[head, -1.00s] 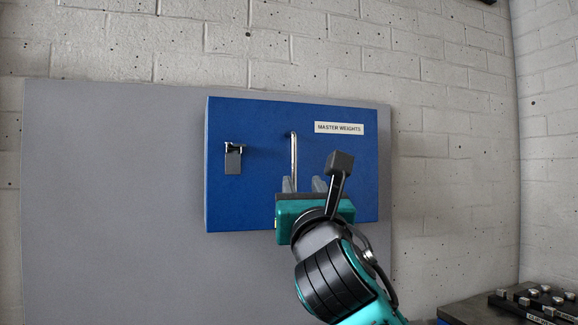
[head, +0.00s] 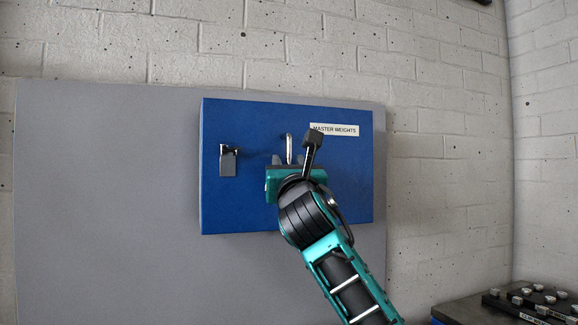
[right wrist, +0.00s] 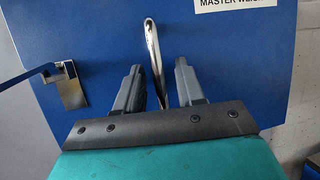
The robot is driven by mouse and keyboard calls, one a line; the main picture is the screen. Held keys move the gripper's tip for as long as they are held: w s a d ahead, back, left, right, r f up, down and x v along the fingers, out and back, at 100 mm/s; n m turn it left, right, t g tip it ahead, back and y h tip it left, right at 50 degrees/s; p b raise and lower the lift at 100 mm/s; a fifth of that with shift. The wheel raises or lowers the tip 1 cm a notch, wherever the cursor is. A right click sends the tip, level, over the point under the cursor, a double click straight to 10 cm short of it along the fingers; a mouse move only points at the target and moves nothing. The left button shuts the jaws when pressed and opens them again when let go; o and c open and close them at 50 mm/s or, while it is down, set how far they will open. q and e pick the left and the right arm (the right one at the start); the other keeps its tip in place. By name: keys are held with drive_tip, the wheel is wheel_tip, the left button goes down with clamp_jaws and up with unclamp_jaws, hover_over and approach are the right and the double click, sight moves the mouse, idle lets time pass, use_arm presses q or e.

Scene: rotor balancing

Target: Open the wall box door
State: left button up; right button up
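The blue wall box (head: 240,205) hangs on a grey panel, with its door shut flat and a "MASTER WEIGHTS" label (head: 340,130). A silver upright bar handle (head: 289,145) stands on the door; its lower part is hidden behind my right gripper in the head view. A small grey latch (head: 228,162) sits at the left of the door, and shows in the right wrist view (right wrist: 72,88). My right gripper (head: 289,160) is open, its fingers on either side of the handle (right wrist: 152,50), with gaps visible in the right wrist view. My left gripper is not in view.
The grey panel (head: 100,200) surrounds the box against a white block wall (head: 440,180). A dark bench with a black rack of metal pieces (head: 535,300) stands at the lower right. The space left of the box is clear.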

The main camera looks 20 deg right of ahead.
drive_tip(key=c, duration=0.6)
clamp_jaws()
drive_tip(key=shift+s, duration=0.1)
